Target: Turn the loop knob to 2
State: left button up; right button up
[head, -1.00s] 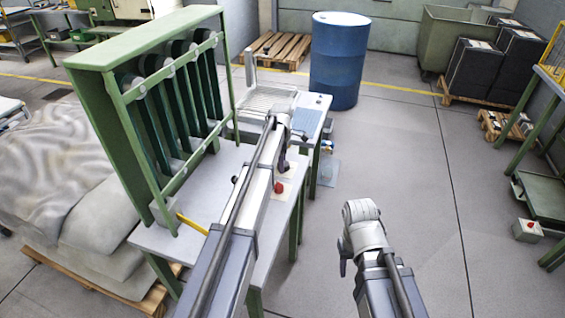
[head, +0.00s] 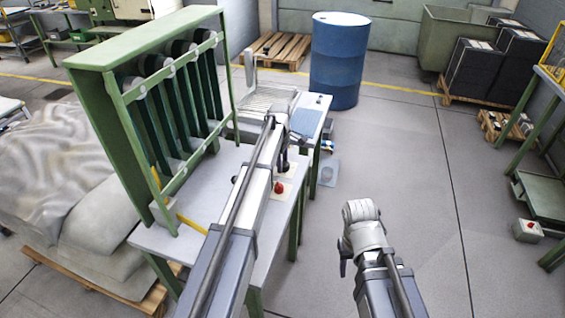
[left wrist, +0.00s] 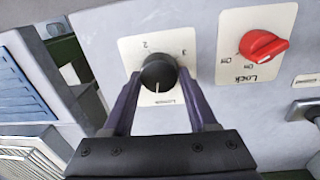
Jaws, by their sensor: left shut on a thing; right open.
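The black round knob (left wrist: 158,74) sits on a pale plate in the left wrist view, with 2 at its upper left and 3 at its upper right. A white mark shows on the knob's lower side; the plate's lower word is partly covered and hard to read. My left gripper (left wrist: 160,84) is shut on this knob, one dark finger on each side. In the head view my left gripper (head: 284,166) is at the table's right part, largely behind my own arm. My right gripper (head: 344,262) is open and empty over the floor.
A red knob (left wrist: 264,46) on a Lock plate with On and Off is right of the black knob. The green frame (head: 140,50) stands on the table's left. A blue drum (head: 337,62) stands behind.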

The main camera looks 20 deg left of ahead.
pick_arm(q)
jog(key=m, duration=0.3)
jog(key=shift+m, duration=0.3)
jog(key=m, duration=0.3)
jog(key=shift+w+m+h, duration=0.15)
jog(key=shift+m+h, duration=0.15)
jog(key=m, duration=0.3)
jog(key=shift+m, duration=0.4)
jog(key=m, duration=0.3)
jog(key=shift+w+m+g, duration=0.1)
jog(key=shift+m+g, duration=0.2)
jog(key=m, duration=0.3)
jog(key=shift+d+m, duration=0.1)
jog(key=shift+m, duration=0.2)
jog(key=m, duration=0.3)
jog(key=shift+m+g, duration=0.3)
jog(key=m, duration=0.6)
jog(key=shift+d+m, duration=0.2)
jog(key=shift+m, duration=0.2)
